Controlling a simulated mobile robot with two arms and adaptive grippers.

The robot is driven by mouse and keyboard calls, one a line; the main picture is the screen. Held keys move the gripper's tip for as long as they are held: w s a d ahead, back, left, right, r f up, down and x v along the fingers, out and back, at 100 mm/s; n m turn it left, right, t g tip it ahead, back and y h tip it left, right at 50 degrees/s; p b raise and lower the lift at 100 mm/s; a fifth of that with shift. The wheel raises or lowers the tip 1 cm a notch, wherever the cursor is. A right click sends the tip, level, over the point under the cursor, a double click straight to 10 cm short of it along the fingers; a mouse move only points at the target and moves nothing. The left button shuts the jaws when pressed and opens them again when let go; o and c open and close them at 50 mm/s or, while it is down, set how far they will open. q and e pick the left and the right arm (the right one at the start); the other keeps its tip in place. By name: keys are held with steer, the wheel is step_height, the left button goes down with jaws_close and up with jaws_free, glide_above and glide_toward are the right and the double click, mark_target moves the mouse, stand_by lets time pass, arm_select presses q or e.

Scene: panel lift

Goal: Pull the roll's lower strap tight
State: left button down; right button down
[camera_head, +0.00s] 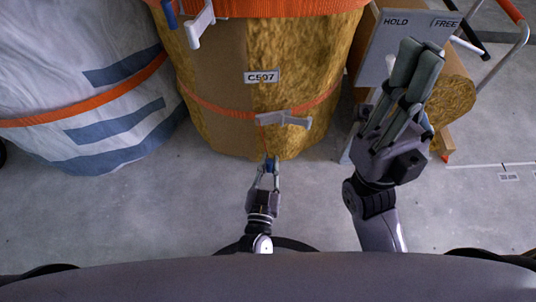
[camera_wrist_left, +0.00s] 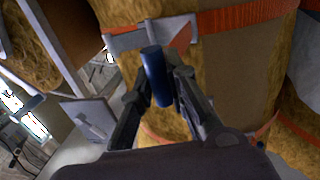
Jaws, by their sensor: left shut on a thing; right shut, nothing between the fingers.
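My left gripper (camera_head: 268,169) is shut on a blue pull handle (camera_wrist_left: 156,74) just below the buckle, in front of the roll's lower part. The fingers grip the blue cylinder from both sides in the left wrist view. My right gripper (camera_head: 426,52) is shut and empty, raised to the right of the roll.
An upper orange strap (camera_head: 280,8) has its own grey buckle (camera_head: 200,24) and blue handle (camera_head: 169,14). A white wrapped bundle (camera_head: 80,85) stands left. A grey HOLD/FREE board (camera_head: 385,40) is behind my right gripper, with a smaller golden roll (camera_head: 453,100) nearby. The front floor is clear.

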arm_select(q)
steer(key=shift+s+d+f, duration=0.1)
steer(key=shift+s+f, duration=0.05)
steer(key=shift+s, duration=0.05)
steer(key=c, duration=1.7)
jaws_free()
steer(key=shift+o, duration=0.7)
steer(key=s+a, duration=0.2)
steer(key=s, duration=0.9)
steer(key=shift+s+a, duration=0.25)
steer(key=shift+s, duration=0.1)
steer(key=shift+w+r, duration=0.1)
steer(key=shift+r, duration=0.1)
